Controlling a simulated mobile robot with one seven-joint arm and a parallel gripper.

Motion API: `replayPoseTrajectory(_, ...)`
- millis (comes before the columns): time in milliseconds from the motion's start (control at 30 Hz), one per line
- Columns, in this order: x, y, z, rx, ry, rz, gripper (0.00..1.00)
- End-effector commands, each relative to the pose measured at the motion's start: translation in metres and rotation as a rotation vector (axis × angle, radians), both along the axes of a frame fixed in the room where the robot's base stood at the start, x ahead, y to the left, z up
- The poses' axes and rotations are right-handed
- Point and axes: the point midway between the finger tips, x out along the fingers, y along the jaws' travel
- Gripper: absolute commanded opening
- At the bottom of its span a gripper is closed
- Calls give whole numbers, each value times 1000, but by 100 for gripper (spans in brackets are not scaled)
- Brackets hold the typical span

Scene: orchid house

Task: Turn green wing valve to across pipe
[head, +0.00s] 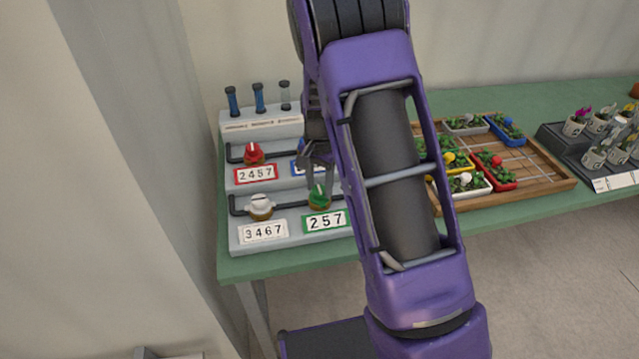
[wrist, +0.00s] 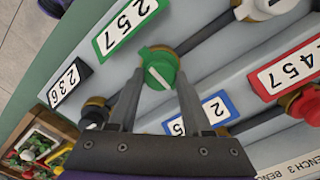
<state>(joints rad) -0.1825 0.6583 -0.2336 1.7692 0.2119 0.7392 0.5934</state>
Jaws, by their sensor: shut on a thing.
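The green wing valve (head: 319,196) sits on a pipe on the lower step of the grey valve stand, above the green-framed 257 label (head: 325,221). It also shows in the wrist view (wrist: 158,66), with a pale stripe on its wing. My gripper (head: 318,172) reaches down onto it from above. In the wrist view my gripper (wrist: 159,78) has one finger on each side of the wing and is shut on it. The stripe appears to lie at a steep angle to the dark pipe (wrist: 212,28); the exact angle is hard to tell. My arm hides the stand's right part.
A white valve (head: 260,206) is left of the green one and a red valve (head: 253,154) stands behind. A black valve (wrist: 95,112) and blue-framed label (wrist: 205,113) are close to my fingers. A wooden plant tray (head: 540,178) lies to the right on the green bench.

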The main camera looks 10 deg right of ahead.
Motion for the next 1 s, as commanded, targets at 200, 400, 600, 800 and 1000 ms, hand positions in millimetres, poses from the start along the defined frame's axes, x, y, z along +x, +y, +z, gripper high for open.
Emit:
replayPoseTrajectory(200, 1, 0, 1, -1, -2, -41, 0)
replayPoseTrajectory(400, 1, 0, 1, -1, -2, -49, 0)
replayPoseTrajectory(600, 1, 0, 1, 0, -3, -48, 0)
replayPoseTrajectory(800, 1, 0, 1, 0, -1, -47, 79)
replayPoseTrajectory(1000, 0, 0, 0, 0, -1, -46, 79)
